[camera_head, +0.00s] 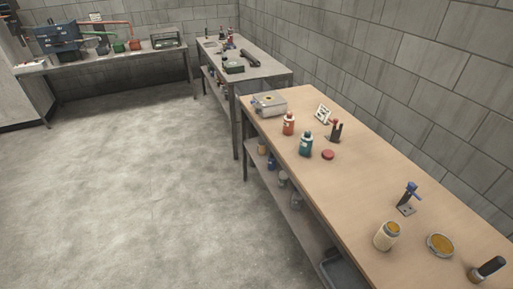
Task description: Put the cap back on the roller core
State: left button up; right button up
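No gripper of mine shows in the head view. I cannot tell for sure which objects are the roller core and its cap. A dark cylinder (488,267) lies tilted at the bottom right of the wooden bench (362,203), its lower end on a tan, round part. Another dark, tube-like thing (249,57) lies on the grey bench farther back. A small red disc (328,154) lies flat on the wooden bench, apart from other things.
The wooden bench also holds a metal box (268,104), red (288,124) and teal (305,145) bottles, a blue-topped stand (407,198), a jar (387,235) and a round dish (440,244). Open concrete floor (130,180) lies to the left; block walls stand behind.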

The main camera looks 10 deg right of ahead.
aim_at(390, 231)
jog(key=u, duration=0.8)
jog(key=i, duration=3.65)
jog(key=z, duration=5.1)
